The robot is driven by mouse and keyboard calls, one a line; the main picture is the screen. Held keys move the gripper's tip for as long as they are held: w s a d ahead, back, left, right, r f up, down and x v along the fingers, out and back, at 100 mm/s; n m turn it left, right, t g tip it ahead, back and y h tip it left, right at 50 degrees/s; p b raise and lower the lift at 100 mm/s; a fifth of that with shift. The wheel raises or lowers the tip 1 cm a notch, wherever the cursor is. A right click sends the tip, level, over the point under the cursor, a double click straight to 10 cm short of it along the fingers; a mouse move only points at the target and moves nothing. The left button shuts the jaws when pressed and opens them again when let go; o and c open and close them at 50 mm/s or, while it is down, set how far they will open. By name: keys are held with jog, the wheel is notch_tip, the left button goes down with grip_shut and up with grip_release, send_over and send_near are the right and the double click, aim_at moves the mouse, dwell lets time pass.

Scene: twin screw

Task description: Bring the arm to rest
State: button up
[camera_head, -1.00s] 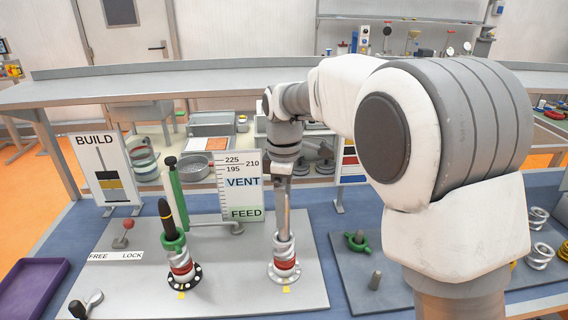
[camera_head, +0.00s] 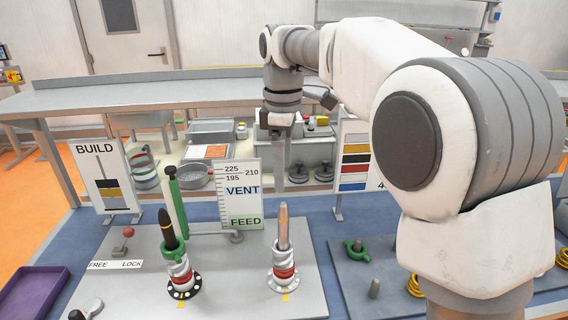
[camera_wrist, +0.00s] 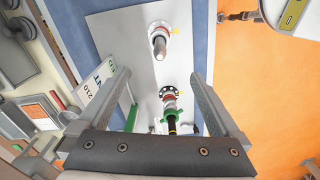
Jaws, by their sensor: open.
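My gripper (camera_wrist: 158,95) is open and empty, its two fingers wide apart in the wrist view. In the head view my arm reaches left, and my gripper (camera_head: 283,150) hangs high above the grey base plate, behind and above the right screw shaft. The right shaft (camera_head: 284,228) stands upright with white and red screw pieces (camera_head: 284,272) around its foot. The left shaft (camera_head: 167,228) has a black tip, a green piece and white and red pieces (camera_head: 181,268) below. Both shafts also show below my gripper in the wrist view.
The BUILD sign (camera_head: 106,180) and the VENT/FEED scale board (camera_head: 240,195) stand at the back of the plate (camera_head: 230,285). A red-knobbed lever (camera_head: 128,232) and a purple tray (camera_head: 35,292) are at left. A long grey shelf (camera_head: 150,90) runs behind.

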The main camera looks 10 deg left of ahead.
jog(key=s+d+r+m+t, duration=0.1)
jog(key=s+d+r+m, duration=0.25)
jog(key=d, duration=0.45)
jog(key=s+d+f+m+t, duration=0.2)
jog(key=s+d+f+m, duration=0.1)
jog(key=s+d+m, duration=0.4)
jog(key=s+d+f+m+t, duration=0.2)
jog(key=s+d+f+m, duration=0.2)
jog(key=s+d+m, duration=0.3)
jog(key=s+d, duration=0.1)
jog(key=s, duration=0.4)
jog(key=shift+s+f+t, duration=0.25)
jog(key=shift+s+t, duration=0.05)
